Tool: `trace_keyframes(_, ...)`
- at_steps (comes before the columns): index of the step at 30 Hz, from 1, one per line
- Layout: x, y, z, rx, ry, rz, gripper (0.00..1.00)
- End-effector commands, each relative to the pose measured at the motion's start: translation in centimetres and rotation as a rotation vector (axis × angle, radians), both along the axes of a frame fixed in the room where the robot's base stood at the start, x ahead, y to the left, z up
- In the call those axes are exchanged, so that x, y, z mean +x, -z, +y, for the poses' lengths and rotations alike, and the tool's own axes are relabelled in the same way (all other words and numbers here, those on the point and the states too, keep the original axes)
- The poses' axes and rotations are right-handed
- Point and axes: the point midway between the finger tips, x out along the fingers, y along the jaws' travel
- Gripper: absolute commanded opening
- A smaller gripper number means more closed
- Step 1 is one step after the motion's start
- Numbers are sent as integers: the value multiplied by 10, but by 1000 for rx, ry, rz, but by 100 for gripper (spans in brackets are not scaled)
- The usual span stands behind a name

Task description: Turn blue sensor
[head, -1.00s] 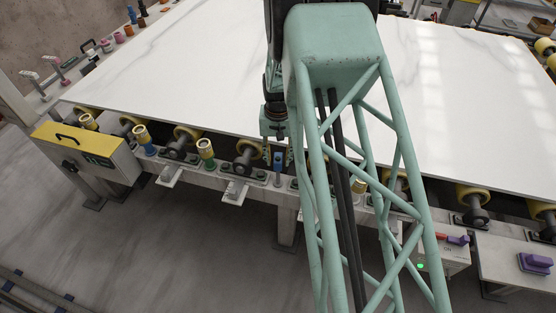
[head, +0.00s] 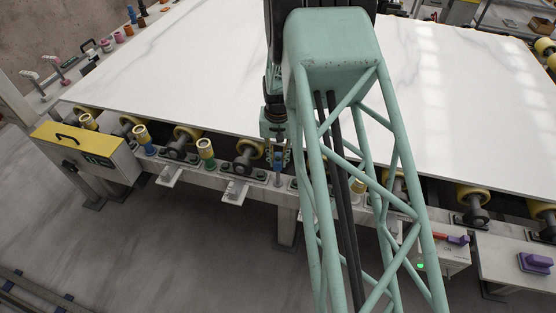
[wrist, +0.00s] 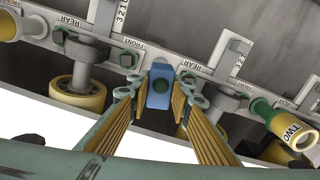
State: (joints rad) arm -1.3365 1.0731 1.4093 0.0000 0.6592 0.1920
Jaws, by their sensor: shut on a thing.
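In the head view the blue sensor (head: 278,160) shows just left of my green lattice arm. My gripper (wrist: 160,98) is shut on the sensor, with one ridged finger on each side of it in the wrist view. In the head view my gripper (head: 276,155) points down at the rail, and its fingers partly hide the sensor.
A white marble slab (head: 180,75) lies on yellow-ringed rollers behind the rail. A yellow-topped box (head: 88,150) is at left. A switch box with a red handle (head: 445,250) is at right.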

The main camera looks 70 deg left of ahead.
Motion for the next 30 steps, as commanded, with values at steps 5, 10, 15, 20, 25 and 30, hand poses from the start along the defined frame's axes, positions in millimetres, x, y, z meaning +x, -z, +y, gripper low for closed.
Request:
trace_keyframes(5, 0, 1, 0, 0, 59, 0, 9)
trace_keyframes(10, 0, 1, 0, 0, 145, 0, 9)
trace_keyframes(15, 0, 0, 0, 0, 203, 0, 9)
trace_keyframes(20, 0, 0, 0, 0, 215, 0, 9)
trace_keyframes(25, 0, -1, 0, 1, 214, 0, 9)
trace_keyframes(30, 0, 0, 0, 0, 213, 0, 33)
